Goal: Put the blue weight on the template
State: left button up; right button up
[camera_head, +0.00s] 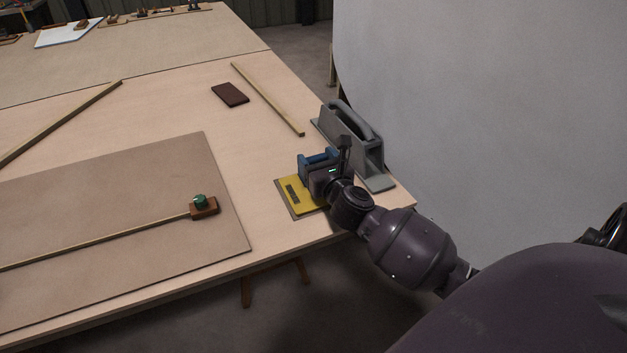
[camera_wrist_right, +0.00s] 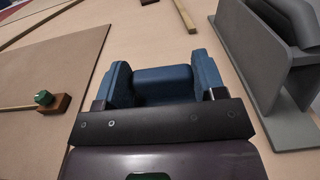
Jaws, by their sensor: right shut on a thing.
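The blue weight (camera_head: 307,164) is a chunky block with raised ends. My right gripper (camera_head: 328,170) is shut on it; its raised ends and middle show beyond the gripper in the right wrist view (camera_wrist_right: 165,82). A flat yellow plate (camera_head: 299,204) with a dark label, likely the template, lies on a thin brownish pad near the table's right front corner. The weight is at the plate's far side in the picture; the gripper hides whether it touches anything below. My left gripper is not in view.
A grey handled tool (camera_head: 352,140) stands close to the right gripper, at the table's right edge. A large brown sheet (camera_head: 130,185) bears a batten and a green-knobbed wooden block (camera_head: 204,207). A dark red block (camera_head: 230,94) and a loose wood strip (camera_head: 268,98) lie farther back.

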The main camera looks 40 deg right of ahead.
notch_tip(320, 180, down, 5)
jog(key=shift+b, duration=1.15)
jog(key=shift+f, duration=0.35)
jog(key=shift+r, duration=0.15)
jog(key=o, duration=1.1)
jog(key=shift+f, duration=0.25)
jog(key=o, duration=0.4)
